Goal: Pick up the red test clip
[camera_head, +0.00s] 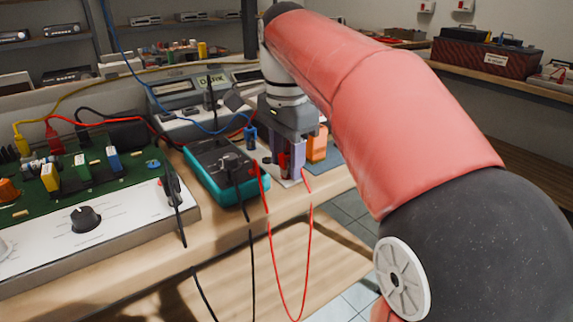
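The red test clip (283,164) is small and mostly hidden between the fingers of my gripper (286,160), at the front edge of the bench right of the multimeter. My gripper points down with its fingers around the clip. I cannot tell whether they press on it. A red lead (304,260) hangs in a long loop below the bench edge, with one end rising beside my gripper and the other near the multimeter (215,178). The multimeter is teal and black.
A blue clip (250,135) and an orange block (317,145) stand close on either side of my gripper. A green circuit board panel (90,185) with a black knob fills the left. A bench instrument (180,92) stands behind. Black leads hang over the front edge.

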